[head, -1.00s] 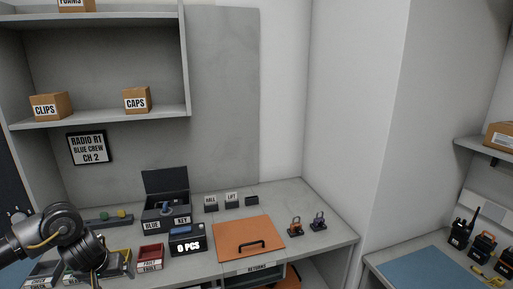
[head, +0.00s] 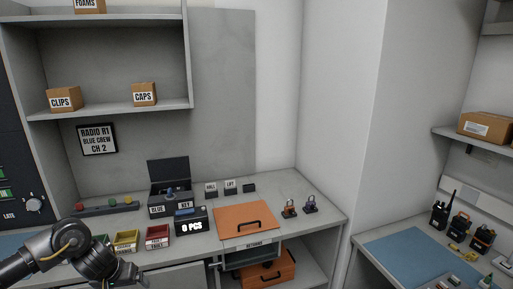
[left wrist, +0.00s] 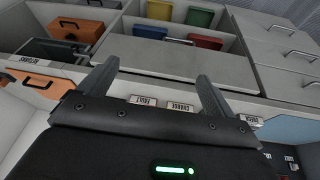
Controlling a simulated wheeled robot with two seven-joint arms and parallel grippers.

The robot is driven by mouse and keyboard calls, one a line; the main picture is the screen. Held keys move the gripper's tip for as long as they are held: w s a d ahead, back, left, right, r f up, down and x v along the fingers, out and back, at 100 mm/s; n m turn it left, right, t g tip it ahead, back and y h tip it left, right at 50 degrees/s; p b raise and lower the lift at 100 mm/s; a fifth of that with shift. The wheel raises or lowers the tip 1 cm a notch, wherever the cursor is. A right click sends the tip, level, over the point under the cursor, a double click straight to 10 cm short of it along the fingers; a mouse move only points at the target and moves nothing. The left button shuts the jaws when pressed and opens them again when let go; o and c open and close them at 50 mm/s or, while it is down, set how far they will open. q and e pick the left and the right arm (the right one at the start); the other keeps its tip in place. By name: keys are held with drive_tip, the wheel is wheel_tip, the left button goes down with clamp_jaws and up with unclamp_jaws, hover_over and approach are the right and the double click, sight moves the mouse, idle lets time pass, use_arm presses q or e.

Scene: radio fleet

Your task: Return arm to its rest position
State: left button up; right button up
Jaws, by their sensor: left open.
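My left arm comes in from the lower left of the head view, and its gripper (head: 128,277) is at the bottom edge, in front of the counter's front. In the left wrist view my left gripper (left wrist: 160,88) shows two fingers spread apart with nothing between them. Beyond the fingers is a plain grey panel (left wrist: 150,55) of the cabinet. My right arm and gripper are in neither view.
A blue mat (head: 405,246) lies at right.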

use_arm(q)
drive_tip(key=d+f+m+h+b, duration=0.1)
drive_tip(key=d+f+h+b, duration=0.1)
drive_tip(key=d+f, duration=0.65)
drive_tip(key=d+f+m+h+b, duration=0.2)
drive_tip(key=d+f, duration=0.2)
drive_tip(key=f, duration=1)
drive_tip(key=s+d+f+b, duration=0.1)
drive_tip(key=s+f, duration=0.4)
drive_tip(key=f, duration=0.4)
drive_tip(key=s+d+f+b, duration=0.15)
drive_tip(key=s+f, duration=0.25)
drive_tip(key=f, duration=0.4)
drive_tip(key=s+a+f+y+b, duration=0.2)
drive_tip(key=s+f, duration=1.4)
drive_tip(key=s, duration=0.4)
drive_tip(key=s+f+m+g+y+b, duration=0.1)
drive_tip(key=s+f, duration=0.2)
drive_tip(key=s, duration=0.8)
drive_tip(key=s+f+g+y, duration=0.1)
drive_tip(key=s+f+g, duration=0.1)
drive_tip(key=s, duration=0.9)
drive_tip(key=shift+a+f+m+b, duration=0.35)
drive_tip(key=shift+f+m+b, duration=0.05)
drive_tip(key=shift+f, duration=0.3)
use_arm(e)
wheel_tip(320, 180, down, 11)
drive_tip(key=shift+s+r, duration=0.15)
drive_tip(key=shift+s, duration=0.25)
